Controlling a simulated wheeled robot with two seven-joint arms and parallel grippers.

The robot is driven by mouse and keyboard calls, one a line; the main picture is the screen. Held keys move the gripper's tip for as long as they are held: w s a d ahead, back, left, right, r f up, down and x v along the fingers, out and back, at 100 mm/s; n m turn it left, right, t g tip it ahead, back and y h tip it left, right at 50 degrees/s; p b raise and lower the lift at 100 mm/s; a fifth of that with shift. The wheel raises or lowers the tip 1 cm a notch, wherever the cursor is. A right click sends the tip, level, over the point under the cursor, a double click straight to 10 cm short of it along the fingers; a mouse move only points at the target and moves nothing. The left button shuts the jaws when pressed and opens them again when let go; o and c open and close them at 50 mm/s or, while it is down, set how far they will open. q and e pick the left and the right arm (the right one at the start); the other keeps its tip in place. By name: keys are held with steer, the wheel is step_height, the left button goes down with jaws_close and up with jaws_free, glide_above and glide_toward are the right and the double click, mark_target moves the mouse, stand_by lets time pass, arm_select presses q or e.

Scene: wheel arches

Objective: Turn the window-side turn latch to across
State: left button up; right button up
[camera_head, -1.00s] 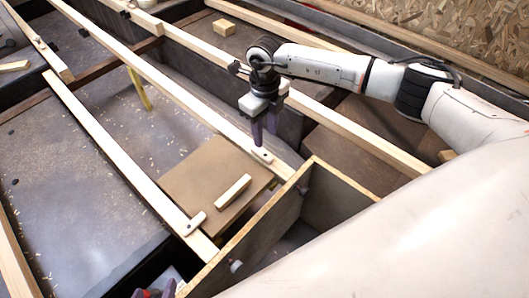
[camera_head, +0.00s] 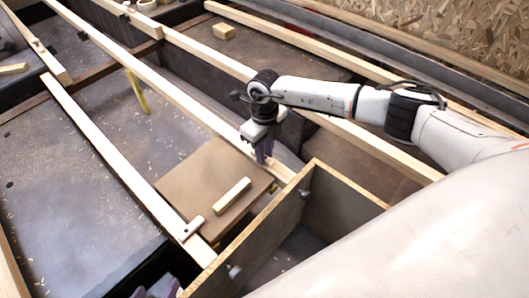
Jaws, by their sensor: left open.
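A brown panel (camera_head: 190,180) with a pale wooden handle bar (camera_head: 231,196) lies between two pale battens. A small wooden turn latch (camera_head: 191,229) sits on the left batten (camera_head: 120,158), lying across it toward the panel's corner. A second latch on the right batten (camera_head: 190,105) is mostly hidden behind my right gripper (camera_head: 265,160). My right gripper points down with its purple fingers at that latch; whether they are closed on it is unclear. My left gripper (camera_head: 155,291) shows only its purple fingertips at the bottom edge, apart and empty. I cannot tell which latch is window-side.
A yellow strip (camera_head: 138,90) stands beyond the panel. A small wood block (camera_head: 223,31) lies farther back. The grey floor (camera_head: 70,190) at left is open, with wood shavings.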

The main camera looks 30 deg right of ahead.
jaws_close()
